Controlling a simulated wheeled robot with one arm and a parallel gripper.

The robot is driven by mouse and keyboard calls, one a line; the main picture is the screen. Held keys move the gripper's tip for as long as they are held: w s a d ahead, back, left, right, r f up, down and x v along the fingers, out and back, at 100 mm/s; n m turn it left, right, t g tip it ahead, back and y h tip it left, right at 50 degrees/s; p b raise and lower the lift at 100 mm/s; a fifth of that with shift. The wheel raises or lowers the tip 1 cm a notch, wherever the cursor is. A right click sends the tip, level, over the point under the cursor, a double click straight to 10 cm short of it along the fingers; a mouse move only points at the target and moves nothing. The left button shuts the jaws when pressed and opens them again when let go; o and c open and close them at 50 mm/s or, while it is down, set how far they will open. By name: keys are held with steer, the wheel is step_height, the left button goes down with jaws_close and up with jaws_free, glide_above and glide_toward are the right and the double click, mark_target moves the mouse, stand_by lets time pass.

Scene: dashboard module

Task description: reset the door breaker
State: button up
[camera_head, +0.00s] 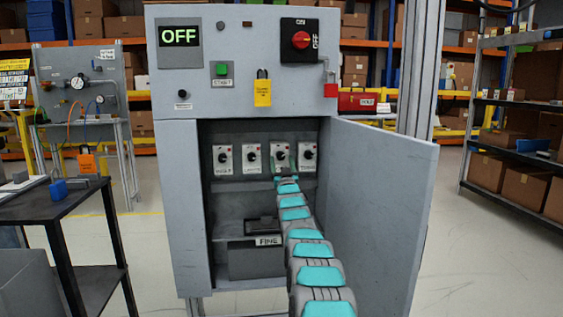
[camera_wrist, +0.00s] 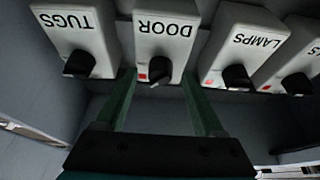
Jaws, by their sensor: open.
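The DOOR breaker (camera_wrist: 166,35) is a white box with a black rotary knob (camera_wrist: 160,70) and a small red mark beside it. Its label appears upside down in the wrist view. In the head view this breaker (camera_head: 280,150) is second from the right in the row inside the open cabinet (camera_head: 175,215). My gripper (camera_wrist: 161,78) is open, its green fingers reaching toward the breaker, one on each side of the knob. I cannot tell if they touch the breaker. In the head view my arm largely hides the gripper (camera_head: 284,172).
The TUGS breaker (camera_wrist: 75,35) and LAMPS breaker (camera_wrist: 245,40) flank it closely. The cabinet door (camera_head: 380,215) stands open on the right. A dark FINE box (camera_head: 255,260) sits below. An OFF display (camera_head: 180,37) and a red switch (camera_head: 301,40) are above.

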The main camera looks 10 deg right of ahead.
steer(key=shift+w, duration=0.2)
steer(key=shift+w+r, duration=0.1)
steer(key=shift+w, duration=0.05)
jaws_close()
stand_by(0.7)
